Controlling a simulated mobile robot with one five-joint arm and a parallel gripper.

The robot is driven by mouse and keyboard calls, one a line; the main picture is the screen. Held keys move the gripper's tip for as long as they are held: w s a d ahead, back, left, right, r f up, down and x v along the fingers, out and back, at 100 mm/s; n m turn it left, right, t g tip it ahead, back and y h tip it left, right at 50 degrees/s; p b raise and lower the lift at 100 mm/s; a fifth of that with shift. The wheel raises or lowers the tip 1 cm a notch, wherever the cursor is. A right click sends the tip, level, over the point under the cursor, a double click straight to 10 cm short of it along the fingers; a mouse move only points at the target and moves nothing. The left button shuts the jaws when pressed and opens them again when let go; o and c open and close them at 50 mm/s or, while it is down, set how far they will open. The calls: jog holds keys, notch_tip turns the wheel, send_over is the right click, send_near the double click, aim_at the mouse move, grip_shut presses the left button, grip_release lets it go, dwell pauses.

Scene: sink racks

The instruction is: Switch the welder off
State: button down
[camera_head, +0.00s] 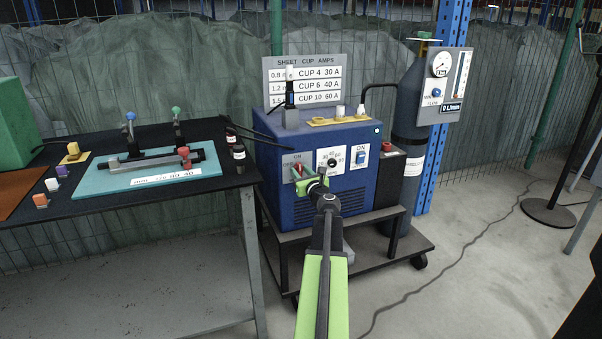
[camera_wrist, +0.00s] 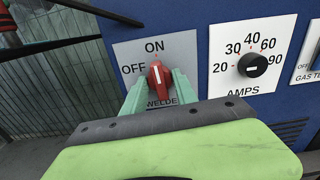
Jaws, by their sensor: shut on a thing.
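The welder (camera_head: 283,205) is a blue box on a cart in the head view. Its red rotary switch (camera_wrist: 158,79) sits on a grey plate (camera_wrist: 187,47) marked OFF at left and ON at top. The switch's raised ridge points up, roughly at ON. It also shows in the head view (camera_head: 297,170). My gripper (camera_wrist: 158,86) is shut on the switch, with one pale green finger on each side of it. The WELDER label below is partly hidden by my gripper.
A black AMPS dial (camera_wrist: 252,65) is just right of the switch, and a blue ON rocker (camera_head: 360,147) is beyond it. A dark bench (camera_head: 110,207) stands at left, and a gas cylinder (camera_head: 409,110) behind at right. The floor at right is mostly open, with a cable.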

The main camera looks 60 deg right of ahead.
aim_at(300, 171)
jog(key=n, duration=0.9)
jog(key=shift+a+n, duration=0.1)
jog(key=shift+n, duration=0.3)
jog(key=c, duration=1.3)
grip_release()
jog(key=shift+v, duration=2.45)
